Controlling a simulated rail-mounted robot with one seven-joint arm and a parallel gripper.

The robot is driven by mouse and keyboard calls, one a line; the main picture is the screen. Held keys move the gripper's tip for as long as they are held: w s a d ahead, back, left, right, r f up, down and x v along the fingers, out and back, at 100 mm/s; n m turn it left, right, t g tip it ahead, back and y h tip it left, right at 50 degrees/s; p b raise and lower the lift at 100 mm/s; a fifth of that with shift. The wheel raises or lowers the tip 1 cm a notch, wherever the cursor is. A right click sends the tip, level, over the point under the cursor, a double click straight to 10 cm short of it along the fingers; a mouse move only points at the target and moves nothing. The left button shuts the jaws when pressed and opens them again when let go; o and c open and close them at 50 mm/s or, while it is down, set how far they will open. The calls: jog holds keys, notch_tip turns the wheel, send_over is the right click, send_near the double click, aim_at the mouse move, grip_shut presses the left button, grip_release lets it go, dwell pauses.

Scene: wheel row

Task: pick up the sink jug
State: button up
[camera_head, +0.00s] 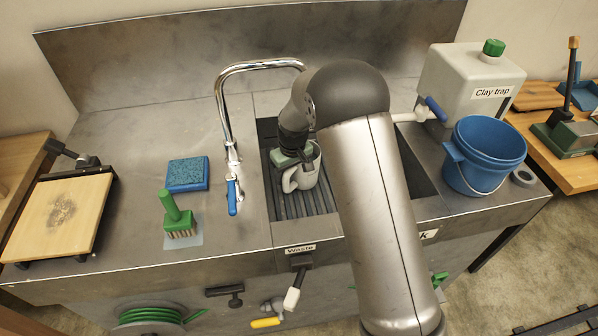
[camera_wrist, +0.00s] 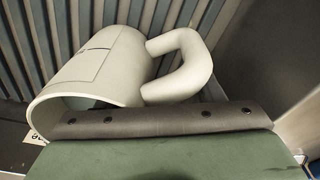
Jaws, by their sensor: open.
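The sink jug (camera_head: 307,176), pale grey-white with a loop handle, stands in the ribbed sink basin, partly hidden behind my gripper (camera_head: 289,160). My gripper is down at the jug's rim, on the left side as seen in the head view. In the wrist view the jug (camera_wrist: 105,68) shows its open rim at lower left and its handle to the right. One dark-edged green finger crosses in front of the rim there. The gripper is open. The other finger is hidden, and I cannot tell whether either touches the jug.
The chrome tap (camera_head: 224,110) arches just left of my gripper. The clay trap (camera_head: 468,85) and a blue bucket (camera_head: 486,155) stand right of the basin. My arm covers much of the basin's right part.

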jog(key=shift+f, duration=0.1)
grip_shut()
jog(key=shift+s+f, duration=0.15)
jog(key=shift+s, duration=0.1)
dwell(1.1)
